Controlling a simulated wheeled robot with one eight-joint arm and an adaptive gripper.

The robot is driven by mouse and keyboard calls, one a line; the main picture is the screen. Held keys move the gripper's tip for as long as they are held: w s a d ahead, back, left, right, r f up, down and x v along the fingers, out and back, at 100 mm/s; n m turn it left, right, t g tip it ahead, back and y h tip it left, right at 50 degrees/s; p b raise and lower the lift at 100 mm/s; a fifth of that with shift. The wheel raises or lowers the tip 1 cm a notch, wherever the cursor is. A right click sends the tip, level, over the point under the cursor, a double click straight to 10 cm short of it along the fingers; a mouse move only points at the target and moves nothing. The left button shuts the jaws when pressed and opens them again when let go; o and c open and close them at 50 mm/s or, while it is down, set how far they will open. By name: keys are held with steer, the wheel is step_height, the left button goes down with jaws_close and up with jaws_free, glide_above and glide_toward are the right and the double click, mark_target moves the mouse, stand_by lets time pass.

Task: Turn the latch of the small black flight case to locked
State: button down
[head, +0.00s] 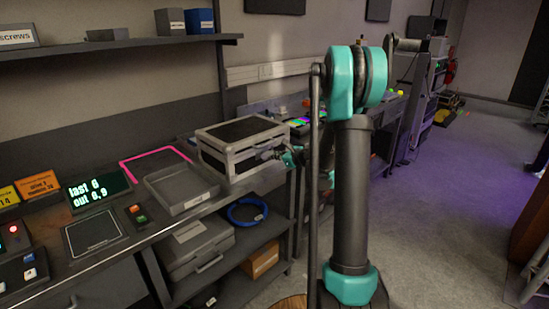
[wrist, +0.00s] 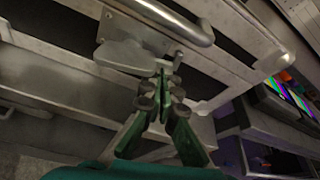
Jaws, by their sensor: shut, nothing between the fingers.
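The small black flight case (head: 240,131), with black panels and silver metal edges, stands on the bench at the middle of the head view. Its front fills the upper part of the wrist view, with a curved metal handle (wrist: 188,27) at the top. A flat grey latch plate (wrist: 125,57) sits below and left of the handle, pointing left and slightly tilted. My gripper (wrist: 163,88) has its green fingers together, with the tips close to the right end of the latch. I cannot tell whether they touch it. In the head view my gripper (head: 279,155) is at the case's front, partly hidden.
An empty grey tray (head: 181,187) lies left of the case, beside a pink-outlined area (head: 150,158). A lower shelf holds a grey case (head: 195,245), a blue cable coil (head: 248,211) and a cardboard box (head: 261,262). The floor at right is open.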

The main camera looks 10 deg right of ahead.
step_height(320, 180, up, 2)
steer(key=n, duration=0.2)
steer(key=n+t+h, duration=0.1)
steer(key=n, duration=0.1)
steer(key=shift+t+h, duration=0.3)
steer(key=shift+r, duration=0.15)
steer(key=shift+s+a+r, duration=0.15)
steer(key=shift+a+r, duration=0.05)
steer(key=shift+r, duration=0.25)
steer(key=shift+s+a+r, duration=0.1)
steer(key=shift+r, duration=0.1)
steer(key=shift+s, duration=0.1)
